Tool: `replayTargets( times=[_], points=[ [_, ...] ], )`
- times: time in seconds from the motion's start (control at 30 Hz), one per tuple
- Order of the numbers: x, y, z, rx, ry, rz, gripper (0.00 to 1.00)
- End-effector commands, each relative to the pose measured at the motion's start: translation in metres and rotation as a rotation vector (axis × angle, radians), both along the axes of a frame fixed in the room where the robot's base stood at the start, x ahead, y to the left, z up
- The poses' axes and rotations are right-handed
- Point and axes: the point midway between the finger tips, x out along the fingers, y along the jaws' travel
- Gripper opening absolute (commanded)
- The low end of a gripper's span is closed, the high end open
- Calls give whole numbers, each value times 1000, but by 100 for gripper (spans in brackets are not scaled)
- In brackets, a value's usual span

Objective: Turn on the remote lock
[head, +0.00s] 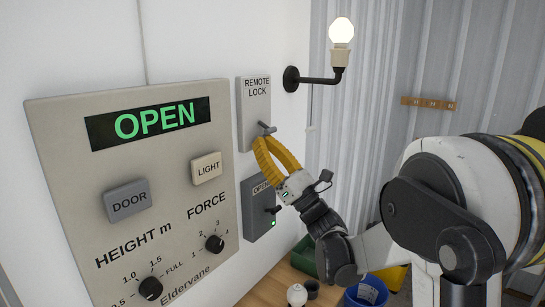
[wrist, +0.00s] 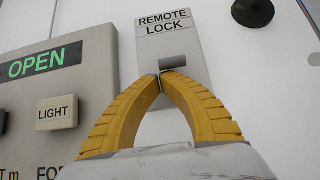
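The remote lock (head: 254,92) is a grey wall box labelled "REMOTE LOCK", with a small grey lever (head: 267,129) near its lower end. In the wrist view the box (wrist: 170,47) and its lever (wrist: 173,62) are straight ahead, with the lever's bar crosswise. My gripper (head: 259,140) has yellow fingers whose tips meet just below the lever in the wrist view (wrist: 166,74). The fingers look shut with nothing visible between them. I cannot tell whether the tips touch the lever. They hide the lower part of the box.
A large control panel (head: 75,180) reading "OPEN" is on the wall to the left. A smaller grey box (head: 257,213) labelled "OPEN", with a green light, is below my gripper. A lit bulb (head: 341,32) is at upper right. A blue bucket (head: 366,293) stands below.

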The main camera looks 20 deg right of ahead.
Motion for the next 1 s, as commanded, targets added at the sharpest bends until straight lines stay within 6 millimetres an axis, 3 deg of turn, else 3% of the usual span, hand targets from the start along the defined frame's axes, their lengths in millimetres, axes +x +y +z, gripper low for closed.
replayTargets(
  times=[0.2, 1.0],
  points=[
    [7, 6, 9, 1, 0, 1, 0],
    [5, 4, 11, -42, 59, -1, 0]
  ],
)
